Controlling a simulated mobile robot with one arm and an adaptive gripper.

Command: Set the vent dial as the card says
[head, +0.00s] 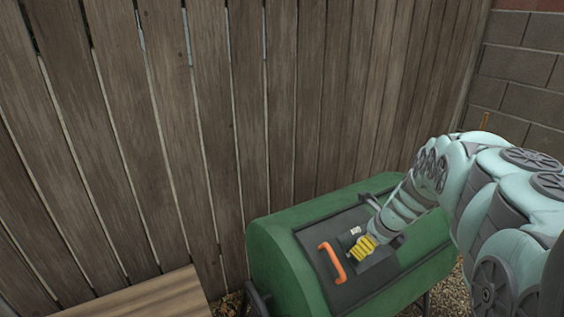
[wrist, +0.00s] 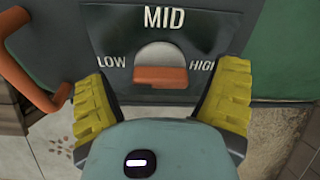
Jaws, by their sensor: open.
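The vent dial sits on a dark plate marked LOW, MID and HIGH in the wrist view. It shows as a pale rounded disc with an orange bar (wrist: 160,77) lying level between LOW and HIGH, below MID. In the head view my gripper (head: 366,246) is over the lid of the green drum (head: 280,262) and hides the dial. I cannot make out the card.
An orange handle (head: 331,263) stands up from the dark lid, left of my gripper; it also shows in the wrist view (wrist: 32,70). A wooden fence (head: 200,150) rises behind the drum. A wooden board (head: 145,296) lies at the lower left, and a block wall (head: 525,70) is at the right.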

